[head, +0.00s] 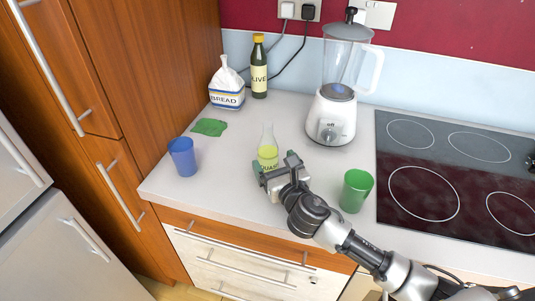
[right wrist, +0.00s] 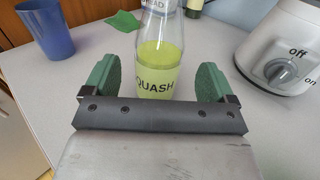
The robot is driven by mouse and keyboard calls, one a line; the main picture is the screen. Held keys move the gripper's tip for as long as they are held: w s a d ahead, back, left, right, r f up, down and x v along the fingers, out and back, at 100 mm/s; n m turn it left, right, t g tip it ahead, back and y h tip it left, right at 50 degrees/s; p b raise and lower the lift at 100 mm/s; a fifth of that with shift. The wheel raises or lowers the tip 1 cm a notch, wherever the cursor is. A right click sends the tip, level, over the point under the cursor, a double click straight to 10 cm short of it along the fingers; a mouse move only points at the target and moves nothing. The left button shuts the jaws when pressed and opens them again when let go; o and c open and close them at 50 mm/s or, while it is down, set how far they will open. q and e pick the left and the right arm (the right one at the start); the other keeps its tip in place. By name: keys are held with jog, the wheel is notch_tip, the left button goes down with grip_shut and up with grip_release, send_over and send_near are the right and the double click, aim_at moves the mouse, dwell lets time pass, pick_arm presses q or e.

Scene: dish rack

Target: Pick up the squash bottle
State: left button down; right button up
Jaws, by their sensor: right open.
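The squash bottle (head: 267,148) is clear glass with a yellow-green lower part and stands upright on the counter. It also shows in the right wrist view (right wrist: 158,52), with its label reading SQUASH. My right gripper (head: 275,168) is open, its green finger pads on either side of the bottle's line. In the right wrist view the gripper (right wrist: 155,82) faces the bottle, which appears between or just beyond the fingertips; I cannot tell exactly how deep. The bottle's base is partly hidden by the gripper. My left gripper is not in view.
A blue cup (head: 183,157) and green cloth (head: 209,127) are to the left. The bread bag (head: 227,92) and olive oil bottle (head: 259,70) stand behind. A blender (head: 332,115) is behind right, a green cup (head: 355,190) right, beside the hob (head: 470,165).

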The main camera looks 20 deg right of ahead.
aim_at(272, 159)
jog(key=w, duration=0.3)
jog(key=shift+w+a+r, duration=0.15)
jog(key=shift+w+a, duration=0.15)
jog(key=shift+w, duration=0.35)
jog(key=shift+c, duration=0.6)
jog(key=shift+s, duration=0.1)
jog(key=shift+c, duration=1.1)
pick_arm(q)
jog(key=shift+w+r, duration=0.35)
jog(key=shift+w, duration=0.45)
pick_arm(e)
jog(key=c, duration=0.8)
